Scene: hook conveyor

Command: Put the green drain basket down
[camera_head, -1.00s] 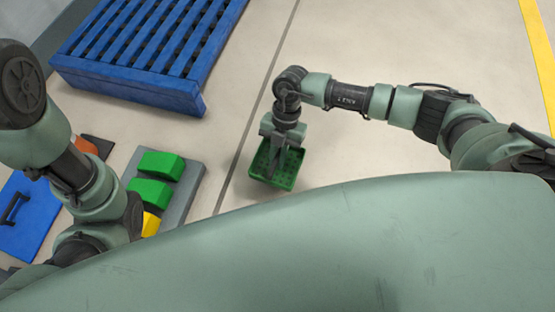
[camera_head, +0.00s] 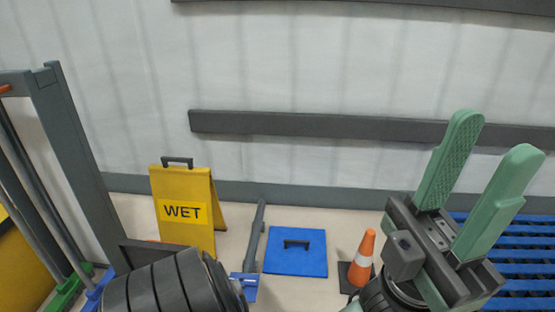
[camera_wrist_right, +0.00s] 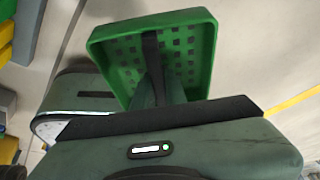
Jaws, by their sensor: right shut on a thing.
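The green drain basket (camera_wrist_right: 193,62) is a shallow square tray with small holes and a dark strap across its middle, seen in the right wrist view. My right gripper (camera_wrist_right: 155,80) is shut on the basket at its middle strap. The gap between the basket and the floor cannot be judged. The basket and right gripper are outside the head view. My left gripper (camera_head: 494,140) stands at the right of the head view, fingers up, wide apart and empty.
The head view shows a yellow WET sign (camera_head: 186,230), a blue plate with a handle (camera_head: 296,262), an orange cone (camera_head: 364,255), blue slats (camera_head: 530,255) and a grey rack (camera_head: 70,150) before a white wall.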

